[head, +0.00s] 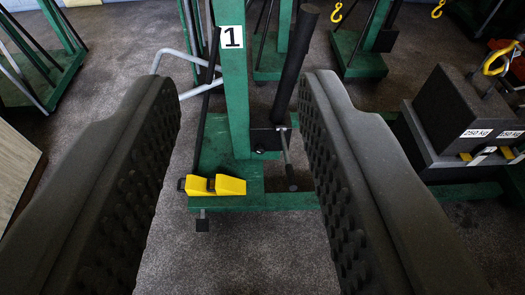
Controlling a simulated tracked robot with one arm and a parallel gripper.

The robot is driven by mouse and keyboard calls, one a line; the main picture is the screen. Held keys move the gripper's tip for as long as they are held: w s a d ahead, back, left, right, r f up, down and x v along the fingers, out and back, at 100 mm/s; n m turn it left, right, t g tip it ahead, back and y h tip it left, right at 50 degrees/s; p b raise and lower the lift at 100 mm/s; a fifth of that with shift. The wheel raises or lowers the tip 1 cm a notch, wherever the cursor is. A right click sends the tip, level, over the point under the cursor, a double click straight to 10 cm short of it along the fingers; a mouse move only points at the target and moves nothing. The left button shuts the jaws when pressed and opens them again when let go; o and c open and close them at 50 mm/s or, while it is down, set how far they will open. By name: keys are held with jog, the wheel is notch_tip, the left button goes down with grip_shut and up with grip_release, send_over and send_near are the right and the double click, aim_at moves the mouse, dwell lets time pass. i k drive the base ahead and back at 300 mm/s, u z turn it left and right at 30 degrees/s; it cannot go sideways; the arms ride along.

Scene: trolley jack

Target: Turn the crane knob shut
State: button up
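My gripper (242,100) is open and empty, with its two black studded fingers wide apart at the left and right of the view. Between them, and beyond, stands the green crane (235,95) with a label "1" on its post. A black cylinder (296,65) leans up to the right from a dark block at the crane's foot. On that block is a small dark round part (260,151), which may be the knob. A thin rod with a dark end (291,178) hangs just right of it. The gripper touches none of these.
Yellow wedge-shaped pieces (215,185) lie on the crane's green base. Other green cranes stand behind and at the far left. Grey floor (250,250) in front is clear.

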aim_at(260, 150)
jog(key=z, duration=0.1)
jog(key=i, duration=1)
jog(key=u, duration=0.05)
